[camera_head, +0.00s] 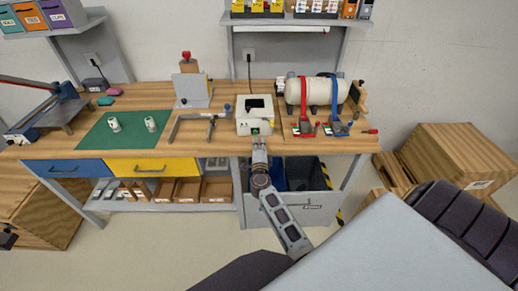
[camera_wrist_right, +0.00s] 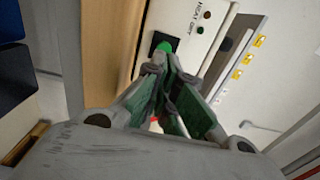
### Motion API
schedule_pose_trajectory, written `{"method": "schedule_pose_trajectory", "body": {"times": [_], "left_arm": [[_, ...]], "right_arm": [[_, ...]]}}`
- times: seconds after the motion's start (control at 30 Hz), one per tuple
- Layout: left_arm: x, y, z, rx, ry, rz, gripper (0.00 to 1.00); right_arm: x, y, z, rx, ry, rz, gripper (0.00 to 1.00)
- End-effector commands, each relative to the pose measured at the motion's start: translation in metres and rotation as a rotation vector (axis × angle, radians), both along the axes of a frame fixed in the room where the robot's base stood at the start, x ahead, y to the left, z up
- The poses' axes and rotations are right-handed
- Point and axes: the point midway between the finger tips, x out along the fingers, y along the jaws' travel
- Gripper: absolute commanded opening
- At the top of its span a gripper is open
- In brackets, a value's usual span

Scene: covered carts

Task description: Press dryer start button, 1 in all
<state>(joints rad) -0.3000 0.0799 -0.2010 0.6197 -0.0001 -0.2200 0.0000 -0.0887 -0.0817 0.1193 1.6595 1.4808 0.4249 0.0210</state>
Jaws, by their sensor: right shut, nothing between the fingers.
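The dryer (camera_head: 254,108) is a small white box with a dark opening in its top, standing near the front edge of the wooden workbench. Its green start button (camera_wrist_right: 166,45) shows in the right wrist view on a black patch of the white front panel. My right gripper (camera_head: 258,142) is shut and empty, in front of the dryer's front face. In the right wrist view its fingertips (camera_wrist_right: 165,58) are right at the green button and partly cover it. I cannot tell whether they touch it. My left gripper is not in view.
The workbench (camera_head: 84,150) holds a green mat (camera_head: 97,137) to the left. A cream cylinder (camera_head: 316,92) with red and blue straps stands right of the dryer. Below are drawers and bins. Wooden crates (camera_head: 455,155) stand on the floor at the right.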

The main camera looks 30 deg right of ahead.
Motion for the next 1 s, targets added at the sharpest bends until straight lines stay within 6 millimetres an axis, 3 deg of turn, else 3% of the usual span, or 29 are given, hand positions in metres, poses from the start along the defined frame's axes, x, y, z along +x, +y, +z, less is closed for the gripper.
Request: {"method": "schedule_pose_trajectory", "body": {"times": [0.4,1.0], "left_arm": [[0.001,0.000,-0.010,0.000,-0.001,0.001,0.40],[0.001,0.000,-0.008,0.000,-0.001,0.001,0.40]], "right_arm": [[0.026,-0.016,-0.001,0.001,-0.001,0.001,0.00],[0.032,-0.019,0.001,0.000,-0.001,0.000,0.00]]}}
